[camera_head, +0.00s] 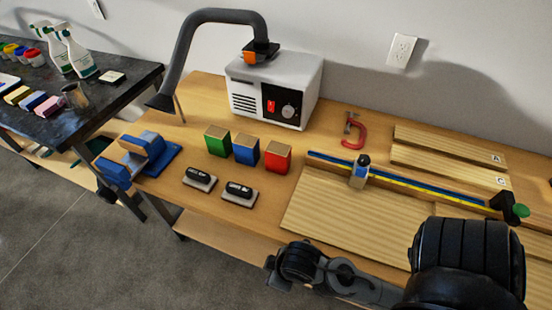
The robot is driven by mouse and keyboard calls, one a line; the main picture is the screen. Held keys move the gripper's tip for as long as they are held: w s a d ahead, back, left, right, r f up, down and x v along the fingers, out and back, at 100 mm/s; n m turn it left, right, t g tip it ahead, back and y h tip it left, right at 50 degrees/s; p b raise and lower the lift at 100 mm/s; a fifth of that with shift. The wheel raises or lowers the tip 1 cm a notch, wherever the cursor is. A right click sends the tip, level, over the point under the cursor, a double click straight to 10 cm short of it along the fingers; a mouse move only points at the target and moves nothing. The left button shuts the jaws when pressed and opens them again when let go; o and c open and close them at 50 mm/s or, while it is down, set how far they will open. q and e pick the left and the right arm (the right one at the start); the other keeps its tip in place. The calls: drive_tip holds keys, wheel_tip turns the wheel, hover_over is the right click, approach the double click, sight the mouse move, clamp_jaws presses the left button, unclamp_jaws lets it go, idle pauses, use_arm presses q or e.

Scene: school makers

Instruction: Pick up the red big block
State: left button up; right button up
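The red big block (278,159) stands upright on the wooden workbench, its top face wood-coloured. It is the rightmost in a row of blocks, close beside a blue block (246,151), with a green block (217,141) at the left end. My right arm comes in from the lower right. Its far end, where my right gripper (277,274) seems to be, is at the bench's front edge, well in front of the red block and apart from it. Its fingers are not clear enough to show open or shut. My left gripper is not in view.
A white fume extractor (274,88) with a bent hose stands behind the blocks. Two small black-and-grey items (239,192) lie in front. A blue vise (142,156) is at left, a red clamp (353,132) at right.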

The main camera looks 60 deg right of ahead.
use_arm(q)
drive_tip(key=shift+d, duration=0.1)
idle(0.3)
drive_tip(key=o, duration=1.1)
